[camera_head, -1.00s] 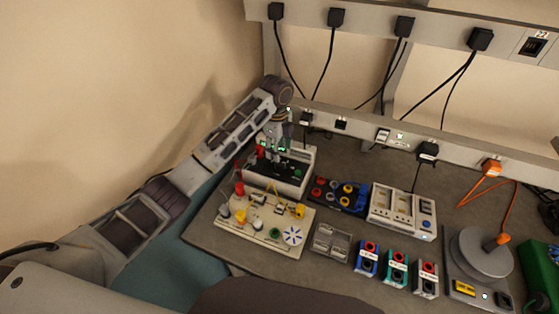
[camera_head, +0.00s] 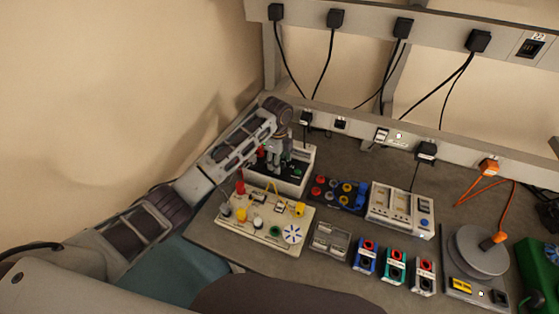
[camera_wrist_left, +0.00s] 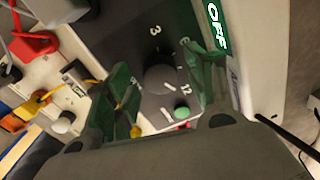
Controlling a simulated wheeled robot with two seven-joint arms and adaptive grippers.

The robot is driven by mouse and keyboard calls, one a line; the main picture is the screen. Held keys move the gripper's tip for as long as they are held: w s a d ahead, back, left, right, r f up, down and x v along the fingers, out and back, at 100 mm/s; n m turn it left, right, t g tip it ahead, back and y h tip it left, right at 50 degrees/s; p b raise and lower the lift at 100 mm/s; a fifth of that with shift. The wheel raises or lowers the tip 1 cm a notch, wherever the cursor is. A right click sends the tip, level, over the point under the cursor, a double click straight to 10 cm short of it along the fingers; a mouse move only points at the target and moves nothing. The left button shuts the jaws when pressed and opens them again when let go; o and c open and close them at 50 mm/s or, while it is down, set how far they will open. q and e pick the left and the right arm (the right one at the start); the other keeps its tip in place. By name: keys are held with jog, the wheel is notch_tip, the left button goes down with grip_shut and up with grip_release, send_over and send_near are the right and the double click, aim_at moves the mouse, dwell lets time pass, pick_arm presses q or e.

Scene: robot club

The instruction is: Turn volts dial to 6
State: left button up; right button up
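The volts dial (camera_wrist_left: 160,79) is a round dark grey knob with a white pointer line, on the dark panel of the power supply (camera_head: 292,184). In the left wrist view, printed numbers 3 and 12 show around it, and the pointer line slants towards the 12 side. My left gripper (camera_wrist_left: 164,88) is open, with one green-padded finger on each side of the dial. I see no clear contact with the knob. In the head view my left gripper (camera_head: 276,158) points down over the supply and hides the dial. My right gripper is not in view.
A lit green OFF display (camera_wrist_left: 216,26) and a green button (camera_wrist_left: 182,113) are close to the fingers. A cream circuit board (camera_head: 240,232) with coloured posts lies in front of the supply. A blue-black terminal block (camera_head: 338,207) and a white charger (camera_head: 397,221) stand to its right.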

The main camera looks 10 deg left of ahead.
pick_arm(q)
jog(key=c, duration=0.9)
jog(key=shift+n, duration=0.5)
jog(key=n, duration=0.7)
jog(key=shift+d+n, duration=0.1)
jog(key=shift+n, duration=0.2)
jog(key=n, duration=0.4)
jog(key=shift+n+y, duration=0.3)
jog(key=shift+n, duration=2.3)
